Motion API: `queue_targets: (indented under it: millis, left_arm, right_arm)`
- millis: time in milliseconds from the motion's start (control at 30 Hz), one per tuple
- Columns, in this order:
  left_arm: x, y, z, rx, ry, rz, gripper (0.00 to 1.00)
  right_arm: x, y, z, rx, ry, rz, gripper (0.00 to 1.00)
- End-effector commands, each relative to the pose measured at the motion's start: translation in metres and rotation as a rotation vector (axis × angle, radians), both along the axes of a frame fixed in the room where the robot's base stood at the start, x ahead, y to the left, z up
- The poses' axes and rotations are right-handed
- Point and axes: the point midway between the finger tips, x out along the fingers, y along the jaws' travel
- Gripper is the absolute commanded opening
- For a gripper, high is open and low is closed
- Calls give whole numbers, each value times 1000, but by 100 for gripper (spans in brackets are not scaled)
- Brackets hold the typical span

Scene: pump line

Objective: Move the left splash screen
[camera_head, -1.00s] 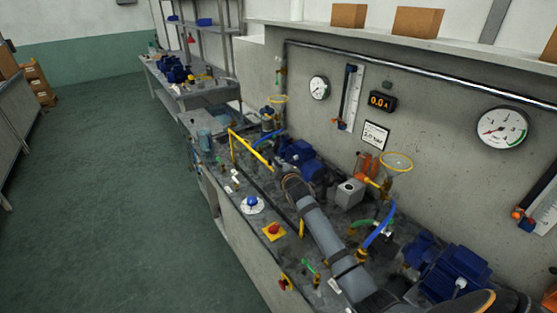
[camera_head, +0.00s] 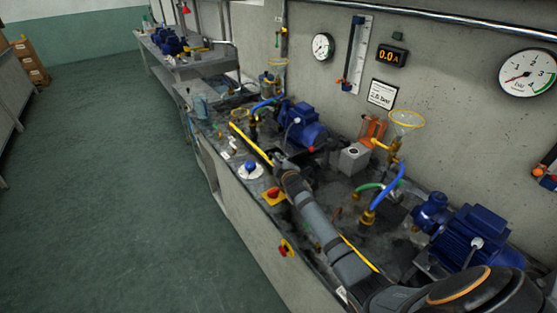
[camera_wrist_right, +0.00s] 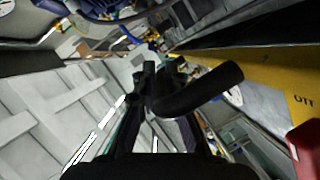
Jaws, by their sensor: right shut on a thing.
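The left splash screen shows in the head view as a straight yellow edge (camera_head: 255,146) along the front of the bench, running beneath my right arm. A further yellow stretch in line with it shows at the lower right of the arm. Its pane cannot be made out. My right gripper (camera_head: 284,171) is at this edge and shut on the screen; my arm hides the contact. In the wrist view the gripper (camera_wrist_right: 152,72) is seen from behind, with a dark curved bar (camera_wrist_right: 205,90) at its fingers. My left gripper is out of view.
A red emergency stop on a yellow plate (camera_head: 273,196) and a blue knob (camera_head: 250,169) are close by the gripper. Blue pumps (camera_head: 301,126), hoses and a yellow handwheel (camera_head: 407,119) stand behind. The green floor (camera_head: 110,190) at left is clear.

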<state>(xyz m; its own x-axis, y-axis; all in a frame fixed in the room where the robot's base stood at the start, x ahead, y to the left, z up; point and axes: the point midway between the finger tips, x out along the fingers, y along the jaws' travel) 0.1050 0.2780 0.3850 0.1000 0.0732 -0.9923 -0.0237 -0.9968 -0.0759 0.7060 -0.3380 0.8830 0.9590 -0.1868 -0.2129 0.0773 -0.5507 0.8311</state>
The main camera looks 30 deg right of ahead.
Motion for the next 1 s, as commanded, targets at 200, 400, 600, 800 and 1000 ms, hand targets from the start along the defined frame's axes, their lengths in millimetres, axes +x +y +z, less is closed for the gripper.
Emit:
queue_targets:
  millis: [200, 400, 600, 800, 1000]
  left_arm:
    - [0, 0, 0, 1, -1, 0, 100]
    - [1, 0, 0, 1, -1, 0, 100]
    - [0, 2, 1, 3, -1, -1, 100]
    - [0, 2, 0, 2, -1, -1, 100]
    - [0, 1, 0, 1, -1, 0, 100]
  right_arm:
    - [0, 0, 0, -1, 2, 0, 16]
    - [0, 0, 0, -1, 0, 0, 34]
    - [0, 0, 1, -1, 0, 0, 34]
    - [-20, 3, 4, -3, 1, 1, 34]
    - [-66, 13, 14, -4, 2, 1, 34]
